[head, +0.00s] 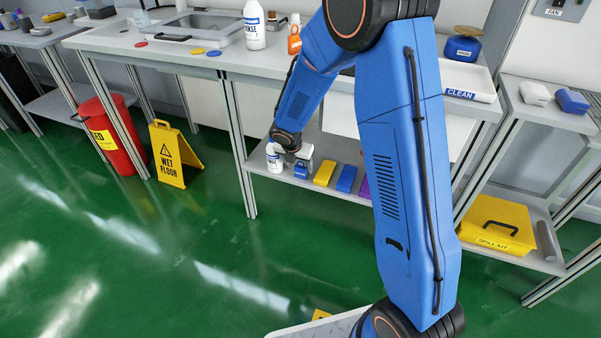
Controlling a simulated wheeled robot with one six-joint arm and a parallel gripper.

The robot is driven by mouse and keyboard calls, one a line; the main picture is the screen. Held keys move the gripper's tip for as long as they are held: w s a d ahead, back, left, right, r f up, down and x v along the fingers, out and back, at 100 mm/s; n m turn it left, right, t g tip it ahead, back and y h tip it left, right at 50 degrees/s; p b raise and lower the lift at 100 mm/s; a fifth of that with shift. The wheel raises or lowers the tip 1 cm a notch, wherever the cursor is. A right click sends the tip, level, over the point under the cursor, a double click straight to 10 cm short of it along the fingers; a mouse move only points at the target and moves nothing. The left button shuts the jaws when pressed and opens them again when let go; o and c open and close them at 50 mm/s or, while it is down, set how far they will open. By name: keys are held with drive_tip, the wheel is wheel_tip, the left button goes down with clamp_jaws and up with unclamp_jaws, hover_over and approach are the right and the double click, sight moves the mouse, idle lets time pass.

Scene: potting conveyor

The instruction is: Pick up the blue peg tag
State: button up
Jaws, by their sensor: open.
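I cannot pick out a blue peg tag for sure in the head view. A small flat blue disc (213,53) lies on the bench top, right of a yellow disc (197,51). My arm reaches down in front of the bench.
The bench (120,42) carries a sink, a white rinse bottle (254,25) and an orange bottle (294,40). A white bottle (274,160) and a yellow block (324,174) are on the shelf. A wet-floor sign (176,155) and red bin (112,140) stand left. Green floor is open.

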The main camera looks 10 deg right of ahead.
sight(300, 168)
drive_tip(key=shift+x, duration=2.75)
drive_tip(key=c, duration=1.1)
